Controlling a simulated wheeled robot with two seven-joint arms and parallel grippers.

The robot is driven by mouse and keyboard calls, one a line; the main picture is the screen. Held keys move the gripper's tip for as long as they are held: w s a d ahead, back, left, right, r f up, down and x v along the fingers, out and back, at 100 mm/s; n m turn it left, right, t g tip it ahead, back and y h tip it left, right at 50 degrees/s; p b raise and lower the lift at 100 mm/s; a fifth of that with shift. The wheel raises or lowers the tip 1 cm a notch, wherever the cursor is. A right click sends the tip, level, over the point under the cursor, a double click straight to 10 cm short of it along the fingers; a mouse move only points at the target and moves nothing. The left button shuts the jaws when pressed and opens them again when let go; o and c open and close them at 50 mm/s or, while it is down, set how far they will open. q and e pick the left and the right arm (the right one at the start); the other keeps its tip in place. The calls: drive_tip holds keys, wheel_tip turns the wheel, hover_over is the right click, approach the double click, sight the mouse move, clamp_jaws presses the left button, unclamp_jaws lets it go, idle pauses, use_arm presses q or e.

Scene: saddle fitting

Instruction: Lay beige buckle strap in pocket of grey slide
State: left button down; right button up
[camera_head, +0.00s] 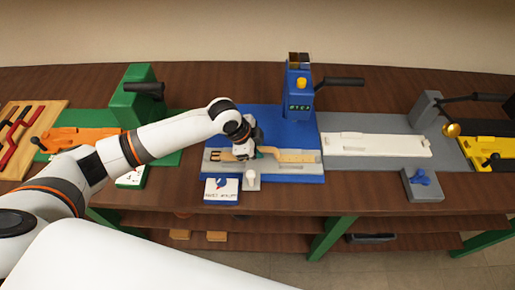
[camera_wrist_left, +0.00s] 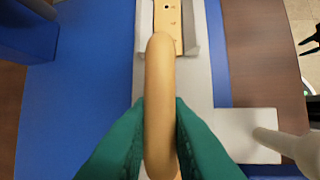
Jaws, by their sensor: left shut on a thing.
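The beige buckle strap (camera_head: 293,156) lies along the grey slide (camera_head: 312,169) on the blue station in the head view, showing on both sides of my left gripper (camera_head: 252,152). In the left wrist view, my green fingertips (camera_wrist_left: 160,140) are shut on a rounded beige length of the strap (camera_wrist_left: 160,85). Beyond it, a flat beige piece with small holes (camera_wrist_left: 168,25) lies between the raised walls of the grey slide (camera_wrist_left: 197,60). I cannot tell whether the strap touches the pocket floor. My right gripper is out of view.
A white knob (camera_head: 251,177) on a grey block stands at the slide's front, close to my gripper. A blue press head (camera_head: 299,95) with a dark lever (camera_head: 340,81) rises behind. A white card (camera_head: 221,190) is at front left. Green, grey and yellow stations flank this one.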

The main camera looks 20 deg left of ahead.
use_arm(q)
drive_tip(key=shift+f, duration=0.35)
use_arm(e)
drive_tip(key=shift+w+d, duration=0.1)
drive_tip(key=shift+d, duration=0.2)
use_arm(q)
drive_tip(key=c, duration=1.4)
unclamp_jaws()
drive_tip(key=b+v, duration=0.1)
drive_tip(key=v, duration=1.1)
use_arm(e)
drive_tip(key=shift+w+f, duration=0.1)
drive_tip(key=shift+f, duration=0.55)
